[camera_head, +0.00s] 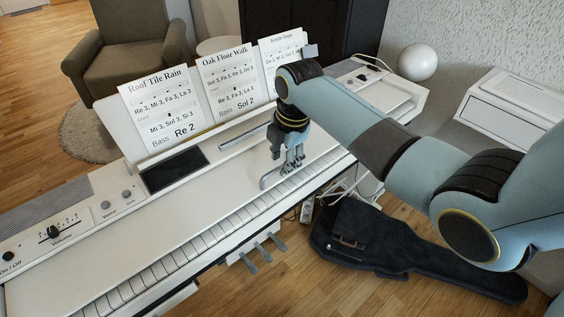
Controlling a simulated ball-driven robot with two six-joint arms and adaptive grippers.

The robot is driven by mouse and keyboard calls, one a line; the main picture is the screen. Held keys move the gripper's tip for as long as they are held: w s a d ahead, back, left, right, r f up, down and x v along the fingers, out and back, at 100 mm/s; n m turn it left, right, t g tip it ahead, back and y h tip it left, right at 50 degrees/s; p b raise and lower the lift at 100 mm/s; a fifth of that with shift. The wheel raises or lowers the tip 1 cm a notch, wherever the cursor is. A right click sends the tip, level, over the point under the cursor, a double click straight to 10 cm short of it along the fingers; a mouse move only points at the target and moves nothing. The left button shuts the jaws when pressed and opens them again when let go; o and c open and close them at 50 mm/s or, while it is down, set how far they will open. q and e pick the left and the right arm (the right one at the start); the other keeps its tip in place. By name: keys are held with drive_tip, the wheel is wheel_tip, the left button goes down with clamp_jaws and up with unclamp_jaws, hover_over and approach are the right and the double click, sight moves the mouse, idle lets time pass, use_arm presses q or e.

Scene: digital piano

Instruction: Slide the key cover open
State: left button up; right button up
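The digital piano (85,200) runs diagonally across the view. Its white key cover (165,233) lies over most of the keyboard, and a strip of white keys (190,252) shows along the front edge. My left gripper is not in view.
Song sheets (160,110) stand on the music rest behind the cover. A volume slider (53,232) and knobs sit at the left. A black guitar case (400,245) lies on the floor at the right. Pedals (262,249) show below the keys.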

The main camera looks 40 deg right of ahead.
drive_tip(key=shift+w+f, duration=0.2)
drive_tip(key=shift+f, duration=0.55)
clamp_jaws()
